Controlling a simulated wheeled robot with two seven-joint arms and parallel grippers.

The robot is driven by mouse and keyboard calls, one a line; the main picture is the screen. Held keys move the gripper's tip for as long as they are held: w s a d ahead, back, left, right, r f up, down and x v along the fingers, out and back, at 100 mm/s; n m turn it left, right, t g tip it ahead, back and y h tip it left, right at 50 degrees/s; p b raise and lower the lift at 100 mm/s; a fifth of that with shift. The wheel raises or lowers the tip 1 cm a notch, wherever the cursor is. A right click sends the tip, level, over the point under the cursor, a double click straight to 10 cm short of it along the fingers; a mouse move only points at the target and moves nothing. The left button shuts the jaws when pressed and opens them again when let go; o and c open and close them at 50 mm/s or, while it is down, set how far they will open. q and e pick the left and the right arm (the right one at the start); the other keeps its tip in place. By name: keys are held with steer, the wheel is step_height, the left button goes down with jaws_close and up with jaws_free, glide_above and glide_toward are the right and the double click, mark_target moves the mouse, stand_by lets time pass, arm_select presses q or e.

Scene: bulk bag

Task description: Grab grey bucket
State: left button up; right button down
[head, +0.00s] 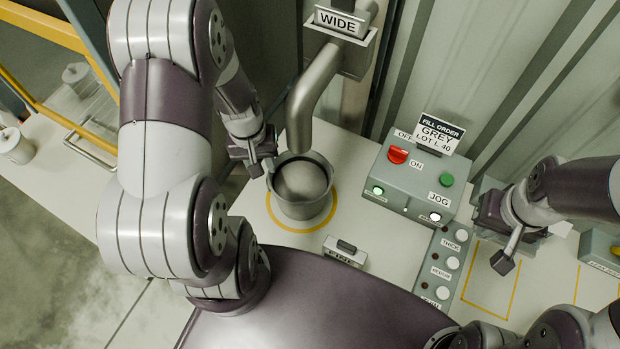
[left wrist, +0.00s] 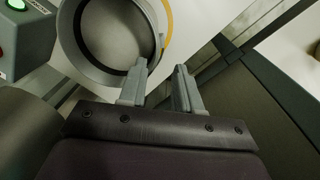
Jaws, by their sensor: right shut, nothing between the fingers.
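The grey bucket (head: 304,208) stands upright inside a yellow ring on the pale worktop, under the metal spout. Its rim and inside also show in the left wrist view (left wrist: 110,72). My left gripper (head: 262,166) is at the bucket's upper left rim. In the left wrist view its two fingers (left wrist: 160,82) are apart, with the left finger overlapping the rim. I cannot tell whether the bucket wall lies between them or whether they touch it. My right gripper (head: 503,264) is shut and empty, at the right, well away from the bucket.
The spout (head: 312,90) marked WIDE hangs close above the bucket. A control box (head: 408,178) with a red knob and a FILL ORDER sign reading GREY LOT L 40 (head: 437,133) stands to the right. A button panel (head: 440,268) and a small labelled block (head: 345,251) lie nearer.

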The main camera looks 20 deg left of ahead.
mark_target(274, 184)
arm_select(q)
steer(key=f, duration=0.4)
steer(key=w+d+f, duration=0.1)
steer(key=f, duration=0.3)
steer(key=f+p, duration=0.1)
steer(key=f, duration=0.3)
steer(key=shift+w+d+f, duration=0.15)
steer(key=shift+w+f, duration=0.05)
steer(key=shift+w, duration=0.05)
jaws_close()
steer(key=shift+r, duration=0.1)
stand_by(0.7)
